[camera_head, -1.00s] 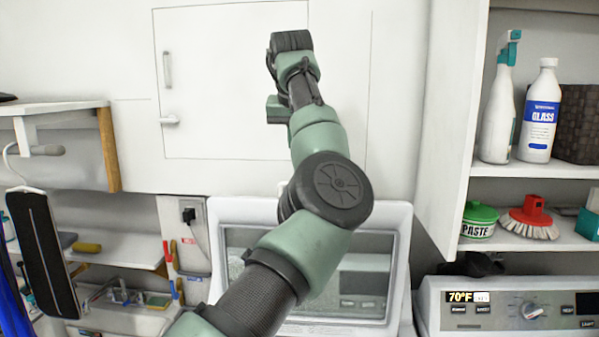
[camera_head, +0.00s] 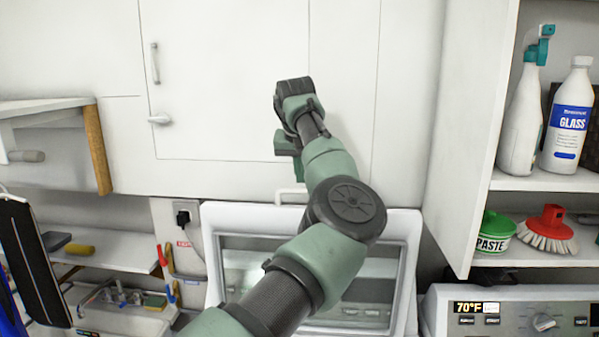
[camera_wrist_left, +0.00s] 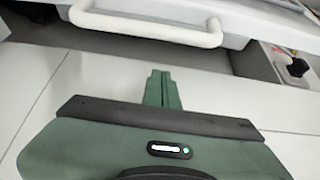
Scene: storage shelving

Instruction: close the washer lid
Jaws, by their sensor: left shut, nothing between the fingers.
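The washer lid (camera_head: 211,250) stands raised in the lower middle of the head view, a white frame around a glass window. Its white handle (camera_head: 290,197) is on the top edge, and the handle also shows at the top of the left wrist view (camera_wrist_left: 145,29). My left gripper (camera_head: 297,172) is just above the handle in the head view, in front of the wall cabinet. In the left wrist view its fingers (camera_wrist_left: 161,78) are together and empty, pointing toward the handle with a gap between. My left arm covers part of the lid. My right gripper is not in view.
A white cabinet (camera_head: 230,80) is behind the gripper. Right is an open shelf (camera_head: 548,181) with bottles, a paste tub (camera_head: 494,233) and a brush (camera_head: 547,232). Below it is a control panel (camera_head: 545,312). Left are a shelf (camera_head: 105,246) and a hanging black board (camera_head: 32,262).

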